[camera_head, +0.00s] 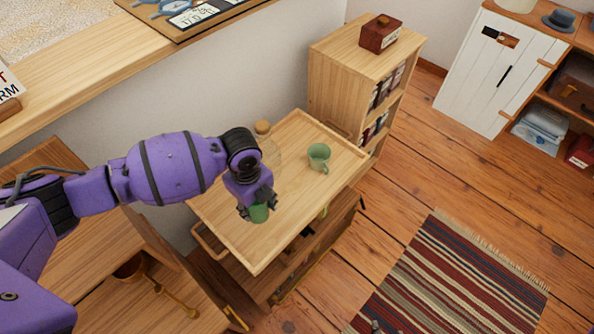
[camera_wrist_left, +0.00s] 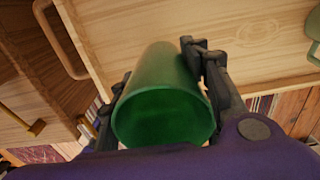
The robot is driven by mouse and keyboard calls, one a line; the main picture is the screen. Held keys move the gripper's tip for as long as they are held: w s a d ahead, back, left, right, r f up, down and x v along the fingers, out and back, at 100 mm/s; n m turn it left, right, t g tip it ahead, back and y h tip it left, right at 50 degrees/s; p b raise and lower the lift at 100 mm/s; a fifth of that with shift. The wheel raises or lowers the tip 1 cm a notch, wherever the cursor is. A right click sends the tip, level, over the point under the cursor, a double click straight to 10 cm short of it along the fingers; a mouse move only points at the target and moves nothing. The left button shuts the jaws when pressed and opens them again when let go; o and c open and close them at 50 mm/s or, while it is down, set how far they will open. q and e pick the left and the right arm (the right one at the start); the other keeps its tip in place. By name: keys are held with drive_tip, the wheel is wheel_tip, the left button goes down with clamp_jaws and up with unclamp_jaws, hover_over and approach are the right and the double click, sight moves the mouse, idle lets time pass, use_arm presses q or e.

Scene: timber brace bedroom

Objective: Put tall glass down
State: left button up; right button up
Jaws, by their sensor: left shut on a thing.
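The tall glass (camera_head: 259,213) is green and shows just below my left gripper (camera_head: 257,203) in the head view. In the left wrist view the glass (camera_wrist_left: 165,105) sits between the two dark fingers of my left gripper (camera_wrist_left: 160,85), which is shut on it. Its open rim faces the wrist camera. The glass is over the wooden tray top of a trolley (camera_head: 262,252), near its front left part. I cannot tell whether its base touches the wood. My right gripper is not in view.
A green mug (camera_head: 319,157) stands on the trolley top, right of my gripper. A clear bottle with a cork (camera_head: 264,130) stands behind my wrist, partly hidden. A wooden shelf with a red-brown box (camera_head: 380,34) adjoins the far end. The trolley top's right front is bare.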

use_arm(q)
drive_tip(key=shift+w+f, duration=0.4)
drive_tip(key=shift+f, duration=0.05)
drive_tip(key=shift+w+f, duration=0.15)
drive_tip(key=shift+f, duration=1.55)
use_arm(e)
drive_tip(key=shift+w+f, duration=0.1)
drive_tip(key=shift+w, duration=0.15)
use_arm(q)
drive_tip(key=shift+f+b, duration=0.1)
drive_tip(key=shift+b, duration=0.2)
drive_tip(key=shift+f, duration=0.1)
drive_tip(key=o, duration=1.3)
wheel_tip(320, 180, up, 12)
drive_tip(key=shift+r+p, duration=0.25)
drive_tip(key=shift+p, duration=0.4)
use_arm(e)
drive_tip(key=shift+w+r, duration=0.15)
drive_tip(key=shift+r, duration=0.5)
